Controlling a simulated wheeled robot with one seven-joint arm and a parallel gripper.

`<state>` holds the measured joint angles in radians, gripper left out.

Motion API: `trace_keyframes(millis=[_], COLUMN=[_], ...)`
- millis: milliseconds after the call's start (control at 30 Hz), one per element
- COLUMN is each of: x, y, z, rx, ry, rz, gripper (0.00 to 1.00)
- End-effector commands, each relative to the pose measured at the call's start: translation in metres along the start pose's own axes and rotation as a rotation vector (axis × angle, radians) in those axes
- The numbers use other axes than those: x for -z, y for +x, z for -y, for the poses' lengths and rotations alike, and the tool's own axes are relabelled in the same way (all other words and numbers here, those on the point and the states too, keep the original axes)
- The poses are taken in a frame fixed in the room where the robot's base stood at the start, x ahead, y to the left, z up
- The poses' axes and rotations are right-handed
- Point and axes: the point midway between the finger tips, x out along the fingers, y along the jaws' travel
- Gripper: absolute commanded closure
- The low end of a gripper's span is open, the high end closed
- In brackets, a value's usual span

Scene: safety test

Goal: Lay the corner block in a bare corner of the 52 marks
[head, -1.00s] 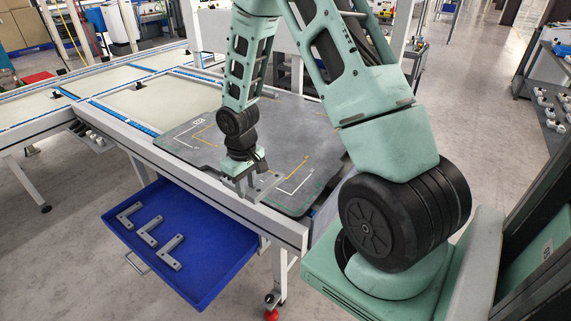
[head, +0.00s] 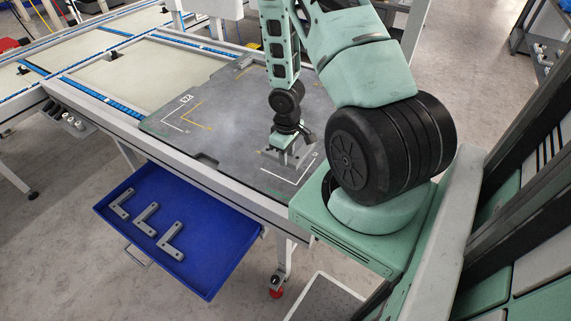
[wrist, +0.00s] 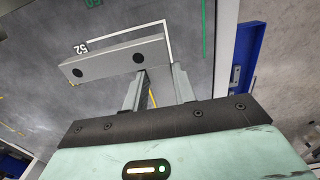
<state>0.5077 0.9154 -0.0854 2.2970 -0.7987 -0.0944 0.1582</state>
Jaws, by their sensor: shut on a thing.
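My gripper (head: 290,155) is over the near right part of the dark grey board (head: 225,125). It is shut on the grey corner block (wrist: 115,57), whose long side with two dark holes shows in the wrist view beyond the fingers. The block's other leg is mostly hidden by the fingers. A "52" label (wrist: 82,49) lies on the board just past the block's left end. A white corner mark (wrist: 150,25) runs beyond the block; it also shows in the head view (head: 290,178). I cannot tell whether the block touches the board.
A blue tray (head: 215,270) below the bench's near edge holds 3 grey corner blocks (head: 145,220). A white corner mark (head: 172,122), a yellow one (head: 195,118) and a label (head: 187,99) lie at the board's left. The middle of the board is clear.

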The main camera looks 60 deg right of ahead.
Motion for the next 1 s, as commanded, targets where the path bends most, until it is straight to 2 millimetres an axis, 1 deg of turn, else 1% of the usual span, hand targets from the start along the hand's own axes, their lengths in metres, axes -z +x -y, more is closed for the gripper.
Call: trace_keyframes(millis=[33, 267, 400, 500, 900, 933, 1000], x=[0.0, 0.0, 0.0, 0.0, 0.001, 0.001, 0.001], y=[0.009, 0.029, 0.049, 0.059, 0.064, 0.064, 0.064], z=[0.0, 0.0, 0.0, 0.0, -0.001, -0.001, -0.001], rx=[0.0, -0.001, -0.001, -0.001, -0.002, -0.001, -0.001], ry=[-0.001, -0.001, -0.002, 0.0, 0.001, 0.001, 0.001], rz=[0.002, 0.001, 0.001, 0.001, -0.001, -0.001, -0.001], gripper=[1.0, 1.0, 1.0, 1.0, 1.0, 0.68, 0.51])
